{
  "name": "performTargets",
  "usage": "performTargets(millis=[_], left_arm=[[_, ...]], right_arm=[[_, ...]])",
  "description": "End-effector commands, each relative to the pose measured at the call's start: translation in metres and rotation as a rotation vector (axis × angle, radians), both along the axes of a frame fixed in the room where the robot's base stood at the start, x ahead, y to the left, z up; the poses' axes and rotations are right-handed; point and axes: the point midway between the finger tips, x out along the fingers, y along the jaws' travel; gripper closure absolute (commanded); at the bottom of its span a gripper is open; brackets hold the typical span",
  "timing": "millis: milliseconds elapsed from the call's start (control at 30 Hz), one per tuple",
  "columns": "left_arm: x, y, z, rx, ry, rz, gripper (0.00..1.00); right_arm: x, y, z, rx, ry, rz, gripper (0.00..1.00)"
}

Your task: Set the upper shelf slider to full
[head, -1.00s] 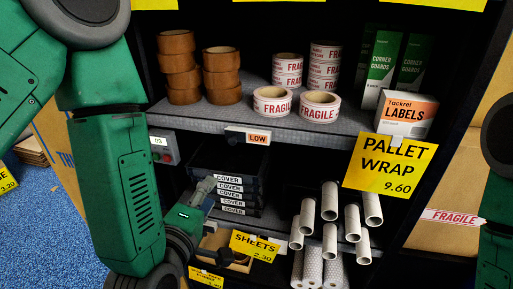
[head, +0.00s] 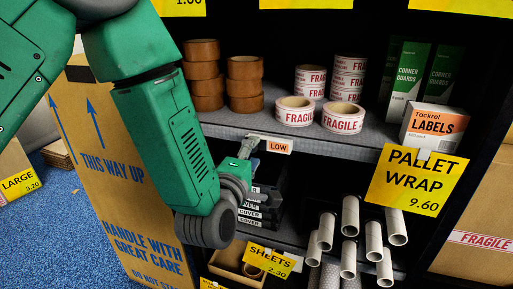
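The upper shelf (head: 350,142) has a small slider tag marked LOW (head: 279,146) on its front edge, right of the arm. My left gripper (head: 250,143) is raised to that edge, its fingertips just left of the tag. I cannot tell whether the fingers touch the slider, or whether they are open or shut. My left forearm hides the shelf edge farther left. My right gripper is out of view.
Brown tape rolls (head: 203,75) and FRAGILE tape rolls (head: 343,117) stand on the upper shelf. Below are black COVER boxes (head: 268,205) and white tubes (head: 350,215). A PALLET WRAP sign (head: 417,188) hangs at right. A large carton (head: 125,190) stands left.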

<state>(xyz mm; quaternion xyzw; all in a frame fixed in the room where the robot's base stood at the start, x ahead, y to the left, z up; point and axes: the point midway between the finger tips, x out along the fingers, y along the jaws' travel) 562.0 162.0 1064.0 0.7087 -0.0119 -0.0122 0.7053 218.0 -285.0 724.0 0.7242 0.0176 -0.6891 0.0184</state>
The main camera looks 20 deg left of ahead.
Motion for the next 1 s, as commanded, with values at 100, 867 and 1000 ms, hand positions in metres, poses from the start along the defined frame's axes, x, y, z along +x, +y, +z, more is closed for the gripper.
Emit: performTargets(millis=[100, 867, 1000], left_arm=[[0.014, 0.001, -0.001, -0.001, 0.001, -0.001, 0.61], [0.025, -0.001, -0.002, 0.001, 0.003, 0.000, 1.00], [0.025, -0.009, -0.003, -0.002, 0.002, -0.001, 1.00]], right_arm=[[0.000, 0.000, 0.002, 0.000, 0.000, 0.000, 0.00], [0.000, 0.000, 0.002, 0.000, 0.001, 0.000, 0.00], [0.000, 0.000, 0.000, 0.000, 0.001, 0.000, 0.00]])
